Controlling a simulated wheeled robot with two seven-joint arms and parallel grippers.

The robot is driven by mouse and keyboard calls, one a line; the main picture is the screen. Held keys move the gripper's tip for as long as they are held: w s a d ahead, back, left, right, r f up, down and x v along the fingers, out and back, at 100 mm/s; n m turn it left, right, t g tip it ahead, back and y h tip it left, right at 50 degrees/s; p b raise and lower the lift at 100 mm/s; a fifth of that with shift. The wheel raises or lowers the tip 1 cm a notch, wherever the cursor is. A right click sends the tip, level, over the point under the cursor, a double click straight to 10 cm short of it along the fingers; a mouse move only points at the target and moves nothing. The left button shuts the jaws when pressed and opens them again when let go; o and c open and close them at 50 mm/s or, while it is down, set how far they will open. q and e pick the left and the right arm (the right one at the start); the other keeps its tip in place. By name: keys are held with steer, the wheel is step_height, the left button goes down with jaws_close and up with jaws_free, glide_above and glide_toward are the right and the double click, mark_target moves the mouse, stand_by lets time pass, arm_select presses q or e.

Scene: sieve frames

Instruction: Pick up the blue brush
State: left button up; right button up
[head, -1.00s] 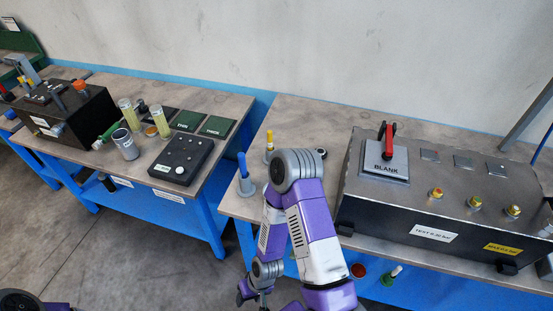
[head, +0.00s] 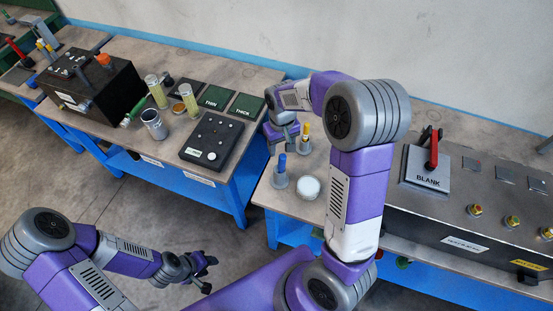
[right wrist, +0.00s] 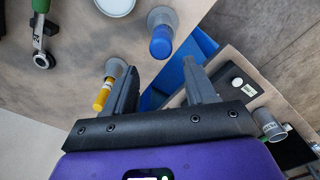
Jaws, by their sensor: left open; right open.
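The blue brush (head: 281,163) stands upright, handle up, in a grey holder (head: 281,183) at the left end of the right bench. In the right wrist view the blue brush (right wrist: 161,42) shows just beyond the gap between my fingertips. My right gripper (right wrist: 160,68) is open and empty; in the head view my right gripper (head: 284,142) hangs just behind and above the blue brush, apart from it. My left gripper (head: 208,272) is open and empty, over the floor in front of the benches.
A yellow brush (head: 305,131) in its own holder stands close by; in the right wrist view it (right wrist: 102,96) is beside one finger. A round white-topped dish (head: 309,187) is right of the blue brush. A black control box (head: 211,141) stands on the left bench. A green-handled wrench (right wrist: 40,40) lies nearby.

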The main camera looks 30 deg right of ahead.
mark_target(280, 159)
steer(key=f, duration=0.4)
steer(key=s+f, duration=0.1)
steer(key=shift+a+f, duration=0.4)
steer(key=shift+w+f, duration=0.3)
steer(key=shift+f, duration=0.1)
steer(key=shift+s, duration=0.1)
steer(key=shift+r, duration=0.1)
steer(key=shift+c, duration=0.4)
jaws_close()
